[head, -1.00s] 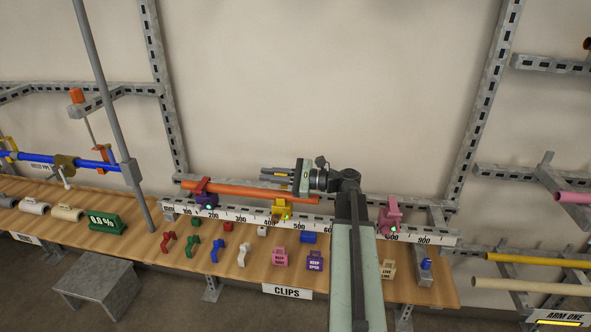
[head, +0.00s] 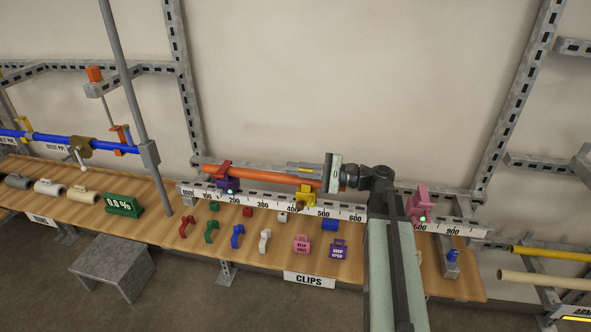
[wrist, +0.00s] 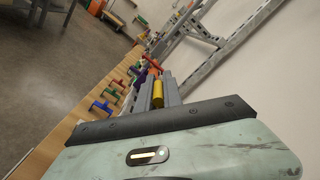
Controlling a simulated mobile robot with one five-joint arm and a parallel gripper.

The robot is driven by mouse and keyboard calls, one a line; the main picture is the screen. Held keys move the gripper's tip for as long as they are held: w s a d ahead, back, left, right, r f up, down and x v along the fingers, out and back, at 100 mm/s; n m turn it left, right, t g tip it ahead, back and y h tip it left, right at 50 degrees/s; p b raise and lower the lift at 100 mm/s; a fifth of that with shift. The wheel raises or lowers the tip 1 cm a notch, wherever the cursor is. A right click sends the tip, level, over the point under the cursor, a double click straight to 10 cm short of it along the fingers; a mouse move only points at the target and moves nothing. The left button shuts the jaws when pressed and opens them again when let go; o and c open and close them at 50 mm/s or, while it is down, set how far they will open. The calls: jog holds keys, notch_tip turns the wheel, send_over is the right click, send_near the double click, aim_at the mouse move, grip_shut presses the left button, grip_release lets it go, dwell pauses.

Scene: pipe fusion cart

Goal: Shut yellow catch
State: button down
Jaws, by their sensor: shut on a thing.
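The yellow catch (head: 306,198) sits on the numbered rail around the 400 mark, beside the orange pipe (head: 262,174). My gripper (head: 304,167) reaches in from the right, its fingers pointing left just above the catch. In the wrist view a yellow cylindrical piece (wrist: 157,95) lies between the fingers, and my gripper is shut on it. It looks like the catch's handle, but its join to the catch is hidden. The head view does not show clearly whether the catch is closed over the pipe.
A purple catch (head: 229,186) with a red top stands left on the rail, a pink catch (head: 419,205) right. Several clips and tags, such as the pink tag (head: 301,244), lie on the wooden shelf in front. A grey post (head: 135,110) rises at left. The wall behind is bare.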

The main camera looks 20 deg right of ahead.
aim_at(311, 171)
jog(key=c, duration=1.5)
grip_release()
jog(key=v, duration=0.7)
jog(key=shift+s+d, duration=0.15)
jog(key=shift+d, duration=0.15)
jog(key=shift+c, duration=0.4)
